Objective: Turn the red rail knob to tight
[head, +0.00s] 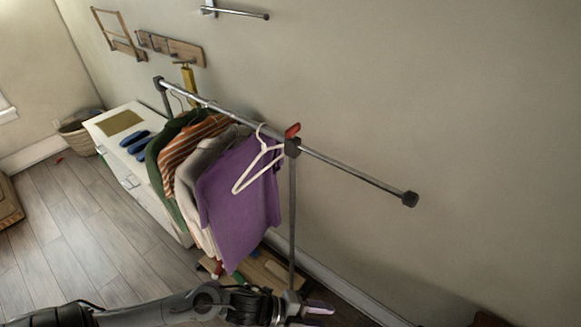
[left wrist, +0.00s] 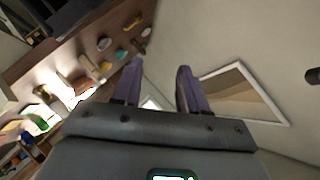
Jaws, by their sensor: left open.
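The red rail knob (head: 292,130) sits on top of the dark joint (head: 292,147) where the garment rack's upright post meets its metal rail (head: 345,168). A white hanger (head: 258,165) hangs just left of it. My left gripper (head: 320,309) is low at the bottom of the head view, near the lower part of the post and well below the knob. Its two purple fingers are apart and empty in the left wrist view (left wrist: 160,70). I cannot make out the knob in the left wrist view. My right gripper is not in view.
Several garments, including a purple shirt (head: 240,185), hang left of the knob. The rail's right part is bare up to its dark end cap (head: 410,199). A white cabinet (head: 130,150) stands behind the clothes at left. The wall lies close behind the rack.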

